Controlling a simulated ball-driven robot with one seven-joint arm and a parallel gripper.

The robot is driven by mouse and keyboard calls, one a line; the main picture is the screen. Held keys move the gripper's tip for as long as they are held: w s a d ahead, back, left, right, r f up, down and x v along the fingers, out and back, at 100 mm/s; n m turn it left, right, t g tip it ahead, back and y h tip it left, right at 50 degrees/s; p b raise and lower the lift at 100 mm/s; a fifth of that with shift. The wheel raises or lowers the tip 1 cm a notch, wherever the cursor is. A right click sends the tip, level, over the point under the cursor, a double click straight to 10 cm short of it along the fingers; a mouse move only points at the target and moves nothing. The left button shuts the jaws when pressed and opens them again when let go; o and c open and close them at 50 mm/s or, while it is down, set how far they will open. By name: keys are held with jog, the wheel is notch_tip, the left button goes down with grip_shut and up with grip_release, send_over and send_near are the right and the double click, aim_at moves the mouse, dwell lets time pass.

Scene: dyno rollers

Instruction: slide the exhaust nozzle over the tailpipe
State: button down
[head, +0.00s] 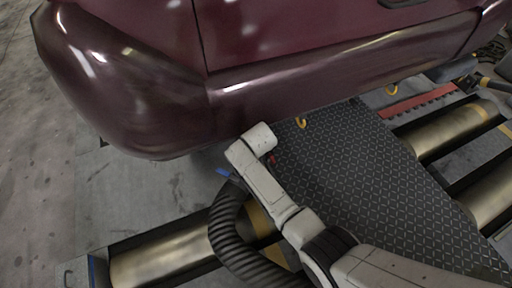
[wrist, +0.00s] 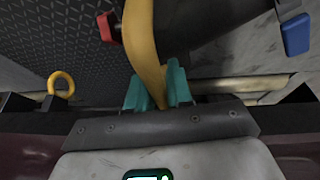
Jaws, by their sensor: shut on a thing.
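My gripper (wrist: 157,92) has teal fingers shut on a curved yellow bar (wrist: 147,45), which looks like a handle. In the head view my arm's end is low beside the dark red car, close to its rear corner, and my fingertips are hidden there. A thick black ribbed hose (head: 226,235) curves up from the floor beside my arm. Its upper end passes out of sight behind the arm, so I cannot make out the exhaust nozzle itself. The tailpipe does not show in either view.
The car's bumper (head: 120,95) overhangs close to my arm. Metal rollers (head: 165,258) lie in the floor on both sides of a dark tread plate (head: 365,190). A yellow ring (wrist: 62,80) stands at the left in the wrist view. Grey floor is open at far left.

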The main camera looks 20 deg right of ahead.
jog(key=shift+w+a+r+t, duration=0.1)
jog(key=shift+w+r+t, duration=0.15)
jog(key=shift+w, duration=0.2)
dwell(0.5)
jog(key=c, duration=1.4)
grip_release()
jog(key=shift+f, duration=0.15)
jog(key=o, duration=0.5)
jog(key=shift+s+f, duration=0.15)
jog(key=shift+c, duration=0.2)
jog(key=shift+s+f, duration=0.2)
jog(key=shift+s, duration=0.05)
jog(key=p+v, duration=0.2)
jog(key=v, duration=0.2)
jog(key=p+v, duration=0.2)
jog(key=v, duration=0.1)
jog(key=p+v, duration=0.2)
jog(key=v, duration=0.2)
jog(key=shift+w+r+p, duration=0.2)
jog(key=shift+r+p, duration=0.15)
jog(key=shift+r, duration=0.15)
